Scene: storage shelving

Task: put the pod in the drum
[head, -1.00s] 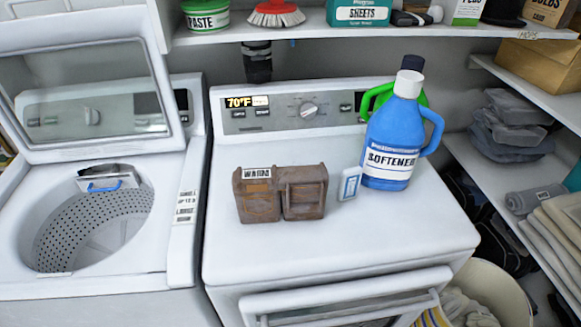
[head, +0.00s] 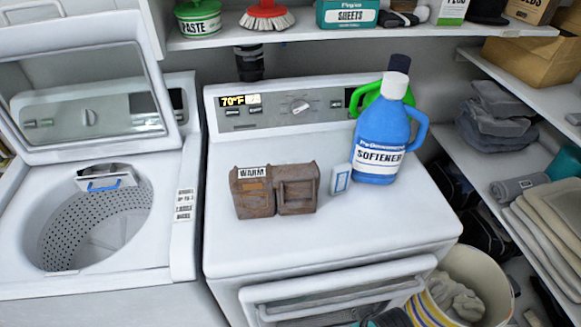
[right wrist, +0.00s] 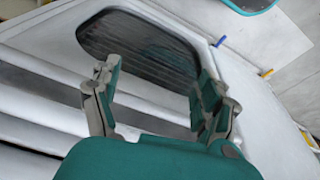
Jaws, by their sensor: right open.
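A small white packet with a blue border, which looks like the pod (head: 340,179), stands on the white dryer top between a brown two-part box and the blue softener jug. The drum (head: 117,222) is the perforated tub of the open-lidded washer at left; its visible part looks empty. My right gripper (right wrist: 155,95) is open and empty in the right wrist view, in front of a white panel with a dark window. A dark and teal piece of my right arm (head: 388,318) shows at the head view's bottom edge, well below the pod. My left gripper is not in view.
The brown box (head: 273,190) stands left of the pod, and the softener jug (head: 381,140) close on its right, with a green jug (head: 366,97) behind. The dryer top's front (head: 330,235) is clear. A laundry basket (head: 480,265) and shelves stand right.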

